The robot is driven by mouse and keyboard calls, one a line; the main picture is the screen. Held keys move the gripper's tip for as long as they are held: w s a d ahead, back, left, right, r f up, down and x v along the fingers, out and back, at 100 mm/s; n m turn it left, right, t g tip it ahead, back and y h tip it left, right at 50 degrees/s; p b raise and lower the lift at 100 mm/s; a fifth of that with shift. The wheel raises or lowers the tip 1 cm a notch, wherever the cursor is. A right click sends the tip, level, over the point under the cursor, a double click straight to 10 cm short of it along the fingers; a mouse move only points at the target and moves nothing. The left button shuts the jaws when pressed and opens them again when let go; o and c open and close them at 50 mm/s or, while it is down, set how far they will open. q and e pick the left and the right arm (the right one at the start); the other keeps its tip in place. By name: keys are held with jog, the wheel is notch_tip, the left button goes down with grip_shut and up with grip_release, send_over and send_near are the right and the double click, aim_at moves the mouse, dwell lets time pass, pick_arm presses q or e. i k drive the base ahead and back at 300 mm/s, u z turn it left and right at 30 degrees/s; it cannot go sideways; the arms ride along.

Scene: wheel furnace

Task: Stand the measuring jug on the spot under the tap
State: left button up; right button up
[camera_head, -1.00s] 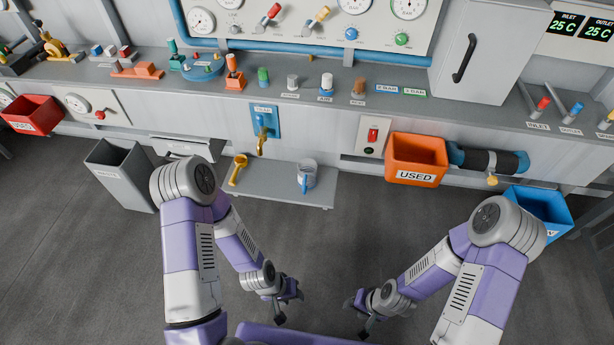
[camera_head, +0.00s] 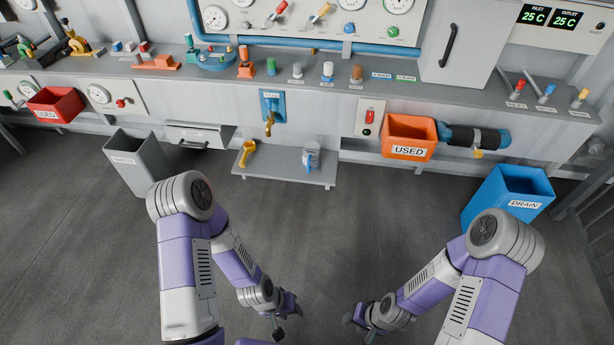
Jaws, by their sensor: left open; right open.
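The measuring jug (camera_head: 309,157), clear with a blue handle, stands upright on the right part of a low grey shelf (camera_head: 283,174). The brass tap (camera_head: 269,124) sticks out from a blue plate on the wall above the shelf, left of the jug. A spot mark under the tap cannot be made out. My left gripper (camera_head: 283,325) is open and empty over the floor, in front of and well below the shelf in the picture. My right gripper (camera_head: 358,330) is open and empty, to the right of it. Both are apart from the jug.
A yellow scoop-like item (camera_head: 247,152) lies on the shelf's left part. An orange USED bin (camera_head: 409,136) hangs right of the shelf. A grey bin (camera_head: 138,162) stands left, a blue DRAIN bin (camera_head: 507,194) right. The floor before the shelf is clear.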

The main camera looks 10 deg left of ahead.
aim_at(310, 148)
jog(key=z, duration=0.2)
jog(key=k, duration=0.35)
jog(key=u, duration=1.25)
jog(key=i, duration=0.95)
jog(key=z, duration=0.35)
jog(key=i, duration=0.85)
jog(key=z, duration=0.7)
